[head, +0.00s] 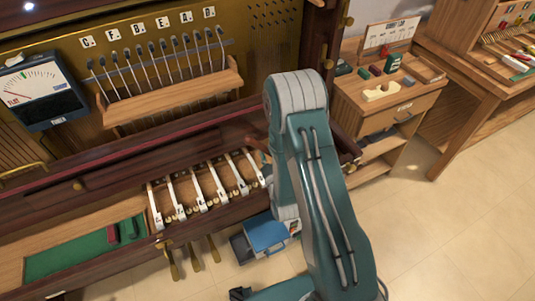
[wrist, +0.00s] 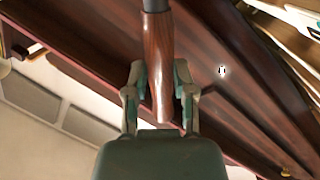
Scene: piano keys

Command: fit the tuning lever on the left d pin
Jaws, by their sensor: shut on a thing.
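In the wrist view my gripper (wrist: 158,88) is shut on the wooden handle of the tuning lever (wrist: 158,45). The lever's dark shaft runs out of the top of the picture, so its tip is hidden. In the head view my arm hides the gripper. A row of tuning pins (head: 160,62) with dark tops stands on the brass-coloured panel at the upper left, under small letter labels. One label that looks like a D (head: 137,29) is left of the middle, and another (head: 209,12) is at the right end. No pin shows in the wrist view.
A wooden ledge (head: 175,100) juts out below the pins. A meter (head: 38,90) hangs at their left. White-topped keys (head: 205,190) lie in the open front. A side cabinet (head: 390,98) with small blocks stands right of my arm.

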